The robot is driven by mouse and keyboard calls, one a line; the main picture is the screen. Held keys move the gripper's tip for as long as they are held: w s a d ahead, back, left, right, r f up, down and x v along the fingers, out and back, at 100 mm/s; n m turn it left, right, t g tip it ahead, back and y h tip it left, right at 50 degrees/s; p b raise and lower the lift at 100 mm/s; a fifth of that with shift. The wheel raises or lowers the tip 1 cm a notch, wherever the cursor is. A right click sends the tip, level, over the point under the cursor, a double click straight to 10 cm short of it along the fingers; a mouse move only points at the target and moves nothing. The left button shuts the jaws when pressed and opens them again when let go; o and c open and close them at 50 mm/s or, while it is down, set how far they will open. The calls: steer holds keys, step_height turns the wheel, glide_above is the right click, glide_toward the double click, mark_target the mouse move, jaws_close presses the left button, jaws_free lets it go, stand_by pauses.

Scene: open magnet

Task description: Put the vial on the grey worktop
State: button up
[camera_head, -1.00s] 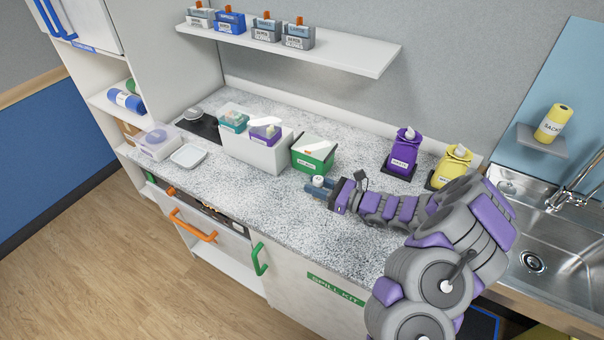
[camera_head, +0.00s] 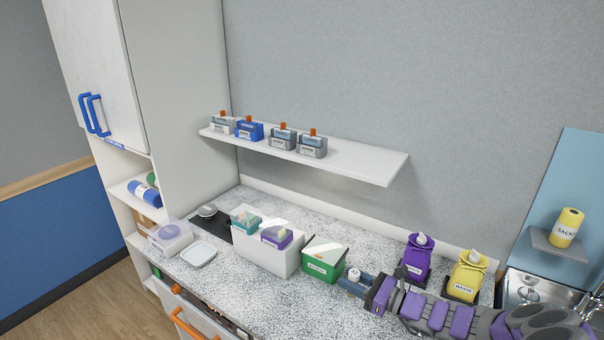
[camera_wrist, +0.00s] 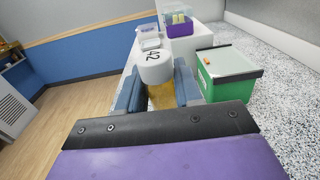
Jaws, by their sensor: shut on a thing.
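The vial (camera_wrist: 156,68) has a white cap marked 42 and an amber body. In the wrist view it stands between the two blue fingers of my gripper (camera_wrist: 158,88), which is shut on it. In the head view my gripper (camera_head: 352,284) is over the grey speckled worktop (camera_head: 225,300), just right of a green box, with the vial's white cap (camera_head: 354,274) showing between the fingers. The vial's lower end is hidden in the head view. I cannot tell how high it is above the worktop.
The green box (camera_head: 322,268) is close to my gripper. A white bin (camera_head: 262,256) with small boxes, a shallow white dish (camera_head: 198,254) and a clear-lidded tub (camera_head: 170,236) stand further left. Purple (camera_head: 416,258) and yellow (camera_head: 467,272) containers stand behind my arm. Bare worktop lies in front.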

steer(key=s+d+f+p, duration=0.1)
steer(key=s+f, duration=0.4)
steer(key=f, duration=0.2)
steer(key=shift+g, duration=0.3)
steer(key=w, duration=0.5)
steer(key=w+f+b, duration=0.1)
steer(key=w, duration=0.4)
steer(key=w+b, duration=0.1)
steer(key=w, duration=0.4)
steer(key=shift+w+d+f, duration=0.2)
steer(key=shift+w+d, duration=0.15)
step_height(320, 180, down, 3)
steer(key=shift+f+b, duration=0.2)
steer(key=shift+b, duration=0.45)
steer(key=shift+r, duration=0.1)
steer(key=o, duration=1)
steer(key=shift+o, duration=0.2)
